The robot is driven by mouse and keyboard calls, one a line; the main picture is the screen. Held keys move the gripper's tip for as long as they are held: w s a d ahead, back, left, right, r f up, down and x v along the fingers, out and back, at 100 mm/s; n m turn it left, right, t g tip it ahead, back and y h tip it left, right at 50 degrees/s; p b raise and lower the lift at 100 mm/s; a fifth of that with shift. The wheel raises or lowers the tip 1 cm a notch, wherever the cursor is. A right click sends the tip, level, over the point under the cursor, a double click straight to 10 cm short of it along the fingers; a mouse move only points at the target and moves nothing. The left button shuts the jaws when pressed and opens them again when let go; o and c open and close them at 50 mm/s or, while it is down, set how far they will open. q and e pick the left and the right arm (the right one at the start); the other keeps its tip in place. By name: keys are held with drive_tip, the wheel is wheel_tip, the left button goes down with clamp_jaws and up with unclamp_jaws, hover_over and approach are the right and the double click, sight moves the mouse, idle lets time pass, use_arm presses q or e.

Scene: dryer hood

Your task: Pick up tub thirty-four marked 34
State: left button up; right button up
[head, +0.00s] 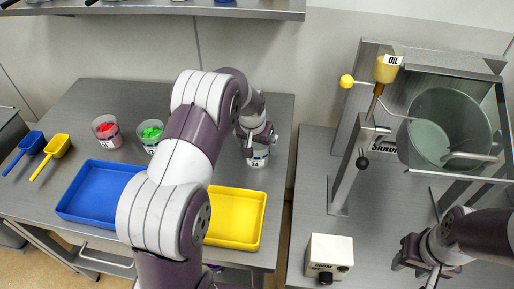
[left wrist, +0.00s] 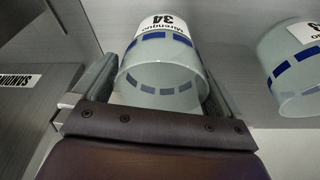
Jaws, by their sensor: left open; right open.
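Tub thirty-four (head: 259,160), a clear cup with a white label reading 34, stands on the left steel table near its right side. In the left wrist view the tub (left wrist: 162,72) shows its label and a blue dashed band, and sits between the two fingers. My left gripper (head: 258,138) is open at the tub, its fingers on either side; I cannot tell whether they touch it. The tub's upper part is partly hidden by the gripper in the head view. My right gripper (head: 425,268) is open and empty at the lower right.
A tub with red contents (head: 106,136) and one with green contents (head: 150,140) stand to the left. A blue tray (head: 75,205) and yellow tray (head: 258,220) lie in front. Blue (head: 31,141) and yellow (head: 57,146) scoops lie far left. A machine with a drum (head: 440,110) stands right.

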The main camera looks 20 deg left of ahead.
use_arm(q)
drive_tip(key=shift+x, duration=1)
drive_tip(key=shift+r, duration=0.2)
drive_tip(key=c, duration=0.6)
drive_tip(key=shift+c, duration=0.2)
